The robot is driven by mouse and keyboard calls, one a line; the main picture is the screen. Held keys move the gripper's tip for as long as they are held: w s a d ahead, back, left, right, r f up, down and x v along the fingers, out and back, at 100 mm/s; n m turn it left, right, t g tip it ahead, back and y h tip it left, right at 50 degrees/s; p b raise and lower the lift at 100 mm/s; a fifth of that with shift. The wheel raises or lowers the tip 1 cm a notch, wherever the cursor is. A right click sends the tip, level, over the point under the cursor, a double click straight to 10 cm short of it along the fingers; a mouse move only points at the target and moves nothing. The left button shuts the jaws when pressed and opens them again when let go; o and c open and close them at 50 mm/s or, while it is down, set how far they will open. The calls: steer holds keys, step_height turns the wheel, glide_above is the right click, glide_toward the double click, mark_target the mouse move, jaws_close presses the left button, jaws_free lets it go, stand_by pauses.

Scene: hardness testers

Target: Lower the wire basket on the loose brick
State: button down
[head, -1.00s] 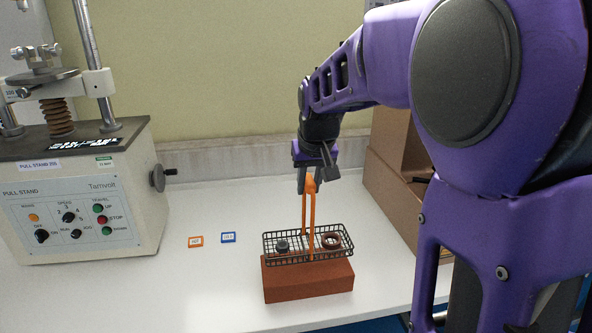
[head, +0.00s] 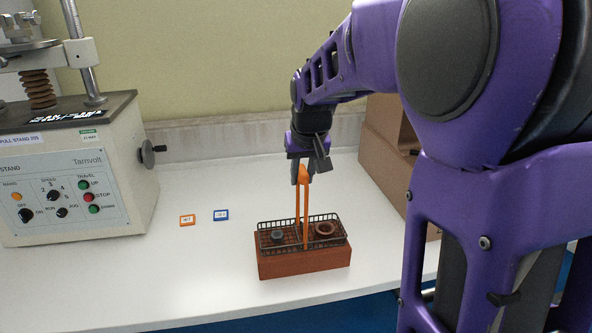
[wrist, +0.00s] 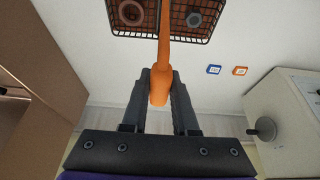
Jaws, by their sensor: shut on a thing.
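The black wire basket (head: 284,247) has a tall orange handle (head: 301,205) and holds a dark round piece (head: 277,236) and a reddish-brown ring (head: 325,229). My gripper (head: 301,172) is shut on the top of the handle. The basket is upright, directly over the loose brick (head: 304,265), a red-brown block on the white table. The basket's bottom appears at the brick's top face; whether it touches cannot be told.
A pull stand (head: 75,180) with a control panel and side knob stands at the left. An orange-framed tag (head: 188,220) and a blue-framed tag (head: 221,215) lie on the table (head: 190,275). Cardboard boxes (head: 382,150) stand at the right.

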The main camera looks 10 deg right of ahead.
steer(key=shift+f+b, duration=0.3)
steer(key=c, duration=0.7)
jaws_free()
steer(key=shift+o, duration=0.5)
steer(key=shift+f, duration=0.1)
